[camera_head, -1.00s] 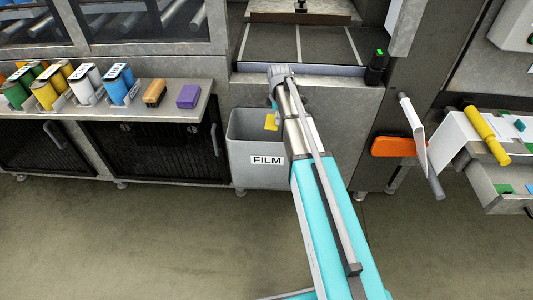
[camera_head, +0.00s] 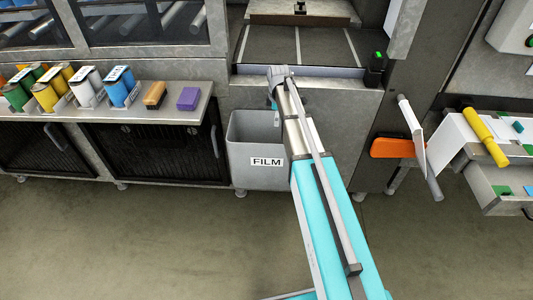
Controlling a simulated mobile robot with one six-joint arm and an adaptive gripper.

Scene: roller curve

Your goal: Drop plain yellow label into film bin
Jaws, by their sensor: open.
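The film bin (camera_head: 257,171) is a grey open-topped bin with a white FILM sign on its front, standing on the floor below the machine. My gripper (camera_head: 274,104) is above the bin's opening at its right side, largely hidden behind my own arm. It is open, and no label shows in it. The plain yellow label is not visible now; the bin's front wall and my arm hide much of the bin's inside.
A shelf (camera_head: 110,110) at the left holds several coloured cans, an orange-brown block (camera_head: 155,94) and a purple block (camera_head: 188,98). An orange handle (camera_head: 392,147) and a yellow roll (camera_head: 484,136) are at the right. The floor in front is clear.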

